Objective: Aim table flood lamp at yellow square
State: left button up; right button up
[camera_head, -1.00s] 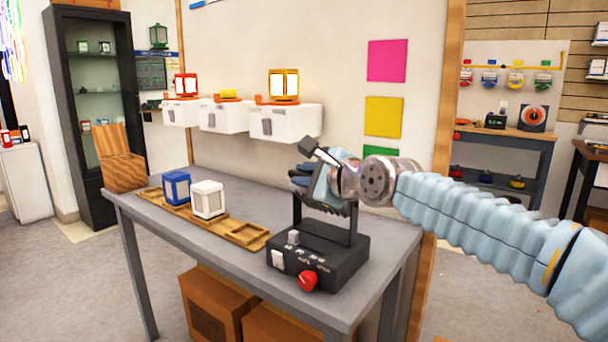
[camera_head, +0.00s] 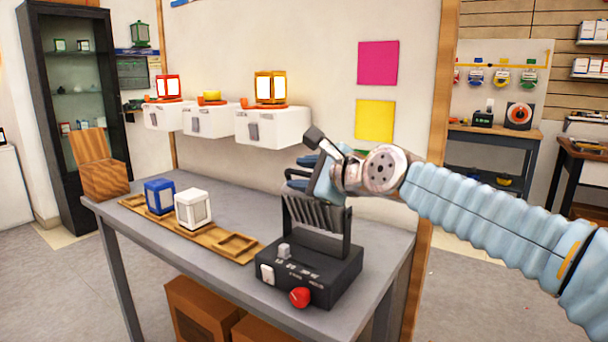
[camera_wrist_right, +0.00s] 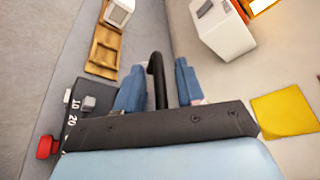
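The black table flood lamp (camera_head: 310,268) stands on the grey table, with a red knob and switches on its base. Its finned head (camera_head: 314,215) sits upright in the bracket, fins towards me; its front is hidden. The yellow square (camera_head: 374,121) is on the wall behind and right of the lamp; it also shows in the right wrist view (camera_wrist_right: 284,112). My right gripper (camera_head: 312,175) is at the top of the lamp head. In the wrist view its blue fingers (camera_wrist_right: 160,88) stand apart on both sides of a dark handle, with a gap at the right finger. My left gripper is out of view.
A pink square (camera_head: 378,63) hangs above the yellow one; a green one is mostly hidden below. A wooden tray (camera_head: 233,247) holds blue (camera_head: 159,197) and white (camera_head: 193,209) lanterns left of the lamp. White wall shelves (camera_head: 272,126) hold lit lanterns. The table's front left is clear.

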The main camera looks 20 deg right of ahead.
jog(key=b+v, duration=0.1)
jog(key=v, duration=1.2)
jog(key=shift+s+b, duration=0.3)
jog(key=shift+s, duration=0.1)
jog(key=shift+d, duration=0.15)
